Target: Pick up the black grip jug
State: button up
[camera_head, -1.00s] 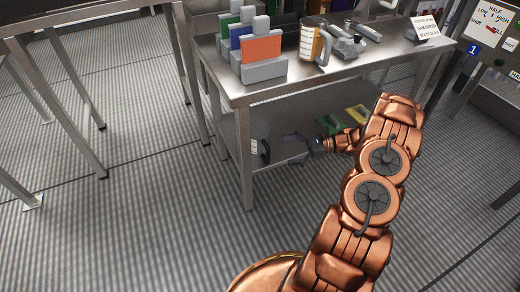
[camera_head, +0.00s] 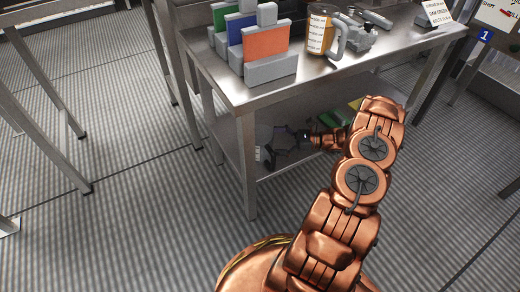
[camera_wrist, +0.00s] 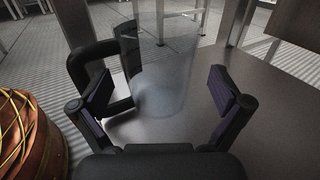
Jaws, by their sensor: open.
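The black grip jug (camera_wrist: 160,85) is a clear, see-through vessel with a black handle (camera_wrist: 88,72), standing upright on the lower metal shelf. In the wrist view its handle is on the left, beside my left finger, and its body shows ahead between the two fingers. My gripper (camera_wrist: 163,92) is open, with dark fingers and purple-tinted pads; I cannot tell whether either finger touches the jug. In the head view the jug (camera_head: 264,138) is faint near the shelf's left end, with my gripper (camera_head: 289,138) just right of it under the tabletop.
The steel table's top (camera_head: 345,72) is above my gripper, and its front leg (camera_head: 248,170) stands close to the jug. A patterned round orange-red object (camera_wrist: 28,135) is at the wrist view's lower left. A grey-handled jug (camera_head: 322,32) and coloured boards (camera_head: 265,45) stand on top.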

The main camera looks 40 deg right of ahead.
aim_at(264, 150)
jog(key=shift+w+a+f+b, duration=0.35)
jog(key=shift+a+b, duration=0.1)
jog(key=shift+a, duration=0.15)
jog(key=x, duration=0.1)
jog(key=b+x, duration=0.1)
jog(key=shift+w+a+f, duration=0.1)
jog(key=shift+a+f, duration=0.1)
jog(key=shift+a, duration=0.15)
jog(key=shift+w+a+r, duration=0.1)
jog(key=shift+w+a, duration=0.3)
jog(key=shift+a, duration=0.15)
jog(key=c, duration=1)
jog(key=shift+o, duration=0.2)
